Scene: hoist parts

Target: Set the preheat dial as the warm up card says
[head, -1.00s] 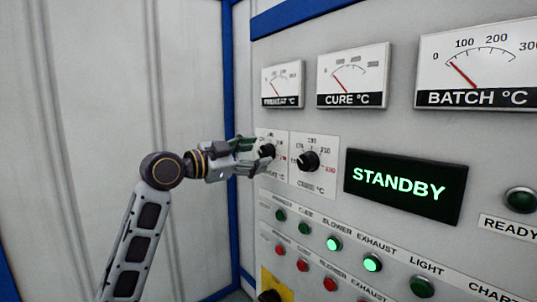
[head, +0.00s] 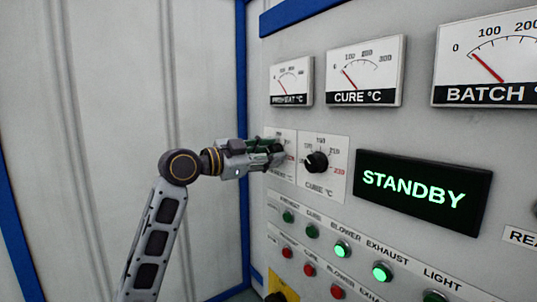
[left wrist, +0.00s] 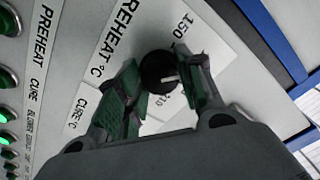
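The preheat dial's black knob (left wrist: 158,71) shows in the left wrist view on a white plate marked PREHEAT °C, with a short pale mark on it. Its exact setting cannot be read. My left gripper (left wrist: 160,68) has its fingers parted, one on each side of the knob; a small gap seems to show at the left finger. In the head view my left gripper (head: 277,154) reaches the panel from the left and hides most of that knob. The preheat gauge (head: 291,82) hangs above, its needle low. No readable warm up card is in view. My right gripper is not in view.
The cure dial (head: 316,162) is close to the right of my left gripper. A STANDBY display (head: 424,192) lies further right. Rows of green and red buttons (head: 342,249) run below. White sheets (left wrist: 306,112) show at the wrist view's right edge, unreadable.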

